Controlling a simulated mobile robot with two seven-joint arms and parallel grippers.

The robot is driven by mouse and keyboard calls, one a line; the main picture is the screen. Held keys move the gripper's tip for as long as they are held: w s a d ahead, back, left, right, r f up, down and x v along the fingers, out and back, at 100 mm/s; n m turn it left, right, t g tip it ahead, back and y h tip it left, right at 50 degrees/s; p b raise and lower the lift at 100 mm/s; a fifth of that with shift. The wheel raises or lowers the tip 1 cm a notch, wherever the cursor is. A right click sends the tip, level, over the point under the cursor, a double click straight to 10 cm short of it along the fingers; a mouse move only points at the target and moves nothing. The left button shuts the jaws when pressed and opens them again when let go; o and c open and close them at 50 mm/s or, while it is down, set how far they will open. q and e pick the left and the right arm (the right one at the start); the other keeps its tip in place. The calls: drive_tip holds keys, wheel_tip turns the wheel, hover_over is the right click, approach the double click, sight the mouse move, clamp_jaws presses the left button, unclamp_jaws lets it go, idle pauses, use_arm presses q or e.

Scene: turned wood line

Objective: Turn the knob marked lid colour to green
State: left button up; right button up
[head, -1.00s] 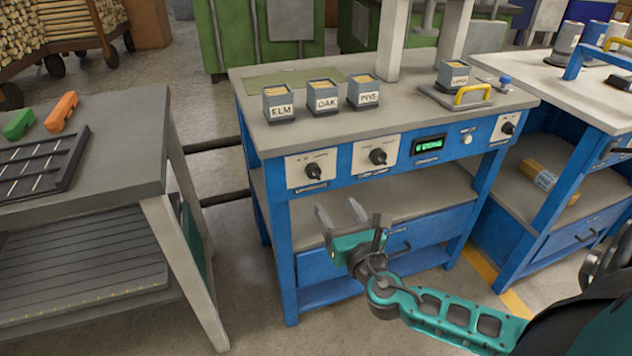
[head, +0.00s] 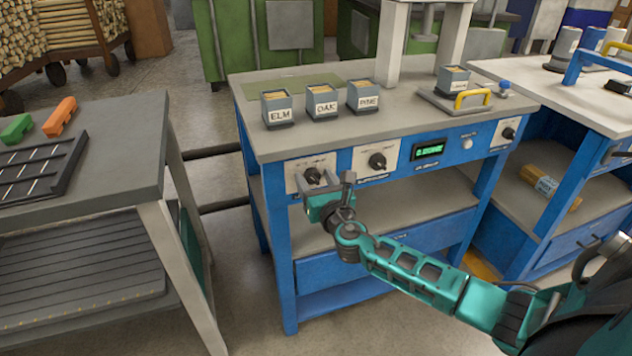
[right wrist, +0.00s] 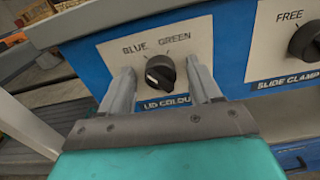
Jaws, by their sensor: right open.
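The lid colour knob (right wrist: 160,72) is black with a white pointer line, on a cream plate marked BLUE at left and GREEN at right. Its pointer looks turned toward the left, the BLUE side. In the head view the knob (head: 312,175) sits on the left of the blue bench front, partly behind my gripper. My right gripper (head: 323,187) is open in front of it. In the right wrist view, the fingers of the right gripper (right wrist: 162,85) stand on either side of the knob; I cannot tell whether they touch it. My left gripper is not in view.
The slide clamp knob (head: 377,161) is just right of it on the same panel, with a green display (head: 430,150) beyond. Bins marked ELM (head: 278,107), OAK (head: 322,101) and PINE (head: 362,95) stand on the bench above. A grey table (head: 120,160) stands at left.

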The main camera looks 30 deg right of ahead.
drive_tip(key=shift+c, duration=0.4)
drive_tip(key=c, duration=1)
drive_tip(key=shift+o, duration=0.2)
drive_tip(key=shift+m, duration=0.4)
drive_tip(key=shift+f+m+b, duration=0.15)
drive_tip(key=shift+m+b, duration=0.5)
drive_tip(key=shift+m, duration=0.35)
drive_tip(key=m+b, duration=0.1)
drive_tip(key=m, duration=0.3)
drive_tip(key=shift+m, duration=0.3)
drive_tip(key=m+b, duration=0.1)
drive_tip(key=m, duration=0.2)
drive_tip(key=shift+d, duration=0.1)
drive_tip(key=shift+m+b, duration=0.35)
drive_tip(key=shift+m, duration=1.35)
